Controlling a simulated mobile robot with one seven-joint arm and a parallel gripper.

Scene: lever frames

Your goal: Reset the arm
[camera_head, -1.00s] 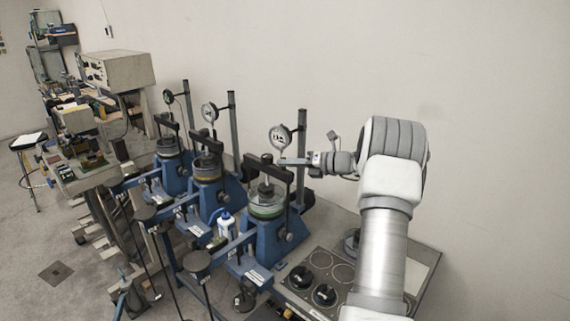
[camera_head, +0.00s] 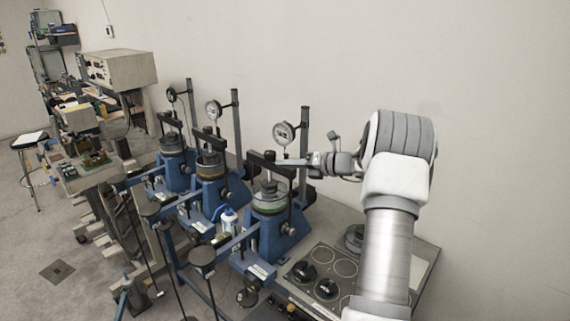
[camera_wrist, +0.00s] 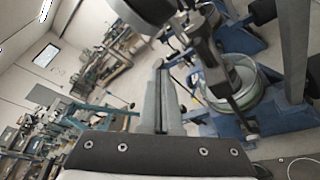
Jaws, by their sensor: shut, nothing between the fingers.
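My arm (camera_head: 388,235) rises at the right of the head view and bends left at its rounded grey joint. My gripper (camera_head: 280,162) points left, at the top of the nearest blue test device (camera_head: 272,232), close to its dial gauge (camera_head: 283,134). In the wrist view, the fingers of my gripper (camera_wrist: 161,72) are together with nothing between them. The device's round cell (camera_wrist: 235,85) is just right of the fingers there. I cannot tell whether the fingers touch the device.
Two more blue devices (camera_head: 213,178) (camera_head: 175,160) stand in a row to the left, with black upright posts. Round weights (camera_head: 326,288) lie on the tray near my arm. A white bottle (camera_head: 229,216) stands between devices.

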